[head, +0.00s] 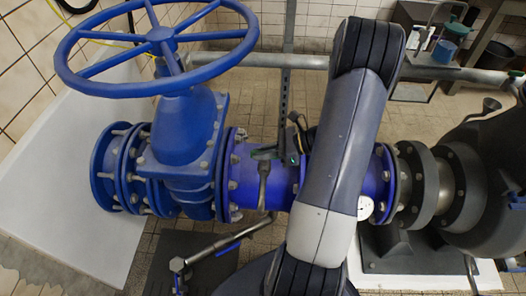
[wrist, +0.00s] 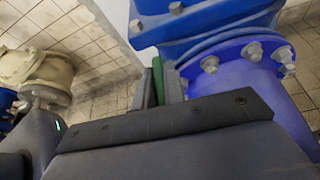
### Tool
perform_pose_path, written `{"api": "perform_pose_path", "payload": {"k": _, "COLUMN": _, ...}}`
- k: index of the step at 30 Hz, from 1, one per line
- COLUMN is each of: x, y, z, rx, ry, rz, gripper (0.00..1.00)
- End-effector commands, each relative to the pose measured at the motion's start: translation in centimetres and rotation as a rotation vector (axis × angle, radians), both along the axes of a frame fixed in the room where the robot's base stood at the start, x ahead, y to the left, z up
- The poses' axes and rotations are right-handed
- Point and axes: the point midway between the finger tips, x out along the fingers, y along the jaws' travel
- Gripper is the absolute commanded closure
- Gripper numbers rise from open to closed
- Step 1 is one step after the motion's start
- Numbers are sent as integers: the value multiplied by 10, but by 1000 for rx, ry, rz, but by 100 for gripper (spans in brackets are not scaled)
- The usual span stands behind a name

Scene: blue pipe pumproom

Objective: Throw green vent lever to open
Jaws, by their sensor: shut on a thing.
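The green vent lever shows in the wrist view as a narrow green strip (wrist: 173,82) beside the blue flange. My gripper (wrist: 158,84) is at it, with dark finger parts against the green strip. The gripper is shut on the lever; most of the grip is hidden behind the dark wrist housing. In the head view my arm crosses in front of the blue pipe and hides much of this area. Only small dark and green bits show left of the arm, so I cannot tell the lever's full shape or angle there.
A large blue handwheel (head: 157,45) stands over the blue valve body (head: 183,135) at left. Bolted flanges (head: 226,175) are close to the gripper. A dark pump (head: 495,165) is at right. A thin pipe with a blue-handled tap (head: 226,249) runs below. Tiled floor is open behind.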

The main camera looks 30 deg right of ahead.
Motion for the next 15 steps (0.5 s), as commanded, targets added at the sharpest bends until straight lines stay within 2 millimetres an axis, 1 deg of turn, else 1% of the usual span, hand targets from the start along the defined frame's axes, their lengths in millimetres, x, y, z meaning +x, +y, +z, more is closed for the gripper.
{"api": "perform_pose_path", "payload": {"k": 8, "x": 0, "y": 0, "z": 1, "rx": 2, "ry": -2, "rz": 25, "gripper": 100}}
{"api": "perform_pose_path", "payload": {"k": 15, "x": 0, "y": 0, "z": 2, "rx": 11, "ry": -9, "rz": 140, "gripper": 100}}
